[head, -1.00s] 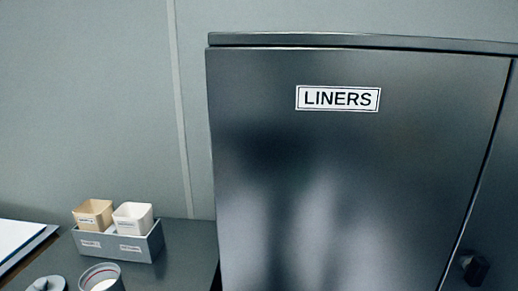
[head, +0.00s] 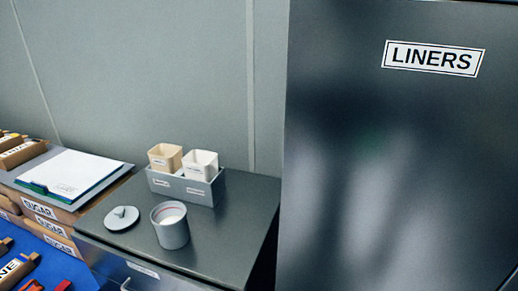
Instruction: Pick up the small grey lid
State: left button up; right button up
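The small grey lid (head: 121,218) lies on the dark grey counter top, with a small knob on its upper side. It sits just left of a round grey canister (head: 170,226), apart from it. The canister is open at the top, with pale contents and a reddish line inside its rim. Neither of my grippers shows in the head view.
Behind the canister is a grey caddy (head: 207,190) holding a tan cup (head: 165,158) and a white cup (head: 200,165). A tall dark cabinet (head: 395,170) labelled LINERS blocks the right. Papers (head: 69,172) lie left, above SUGAR boxes (head: 48,228). Bare counter (head: 236,225) lies right of the canister.

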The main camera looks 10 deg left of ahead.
aim_at(121, 218)
jog(key=j+u, duration=0.1)
jog(key=u, duration=0.35)
jog(key=j+u, duration=0.1)
jog(key=u, duration=0.35)
jog(key=j+u, duration=0.15)
jog(key=u, duration=0.3)
jog(key=i+j, duration=0.15)
jog(key=j, duration=0.15)
jog(key=i+j, duration=0.2)
jog(key=j, duration=0.15)
jog(key=i+j, duration=0.15)
jog(key=j, duration=0.15)
